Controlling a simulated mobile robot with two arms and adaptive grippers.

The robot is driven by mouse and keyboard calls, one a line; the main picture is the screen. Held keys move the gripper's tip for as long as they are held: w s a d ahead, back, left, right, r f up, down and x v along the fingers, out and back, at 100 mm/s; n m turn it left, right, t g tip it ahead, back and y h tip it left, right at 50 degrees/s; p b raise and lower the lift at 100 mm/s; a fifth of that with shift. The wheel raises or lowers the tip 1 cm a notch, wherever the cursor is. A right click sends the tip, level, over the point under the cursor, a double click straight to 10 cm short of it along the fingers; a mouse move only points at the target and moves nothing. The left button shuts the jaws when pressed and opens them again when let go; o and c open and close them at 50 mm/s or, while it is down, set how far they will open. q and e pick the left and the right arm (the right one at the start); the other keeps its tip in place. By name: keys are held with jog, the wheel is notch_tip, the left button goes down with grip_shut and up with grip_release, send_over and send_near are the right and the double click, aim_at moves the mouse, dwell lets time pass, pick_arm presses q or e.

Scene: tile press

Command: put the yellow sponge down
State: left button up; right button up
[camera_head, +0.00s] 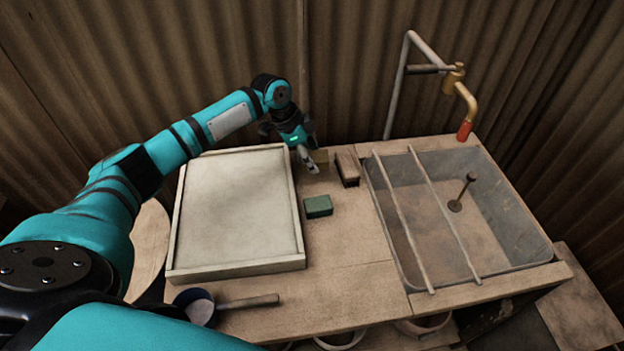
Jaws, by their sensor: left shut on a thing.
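My left gripper (310,160) is at the back of the wooden table, just right of the pale tray's back right corner. It is shut on the yellow sponge (321,156), a small dull-yellow block partly hidden by the fingers. The sponge is at or close to the table top; I cannot tell whether it touches. My right gripper is not in view.
A brown block (347,167) lies just right of the yellow sponge, and a green sponge (318,206) lies in front. The pale tray (299,220) is left; a sink (520,200) with two rails is right. A handled tool (248,302) lies in front. Table centre is clear.

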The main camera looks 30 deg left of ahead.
aim_at(314, 185)
pick_arm(q)
notch_tip(314, 185, down, 2)
jog(key=shift+w+f, duration=0.1)
jog(key=shift+f, duration=0.1)
notch_tip(314, 185, down, 5)
jog(key=shift+r+p, duration=0.15)
jog(key=shift+p, duration=0.35)
jog(key=shift+f+b, duration=0.3)
jog(key=shift+f, duration=0.25)
jog(key=shift+s, duration=0.25)
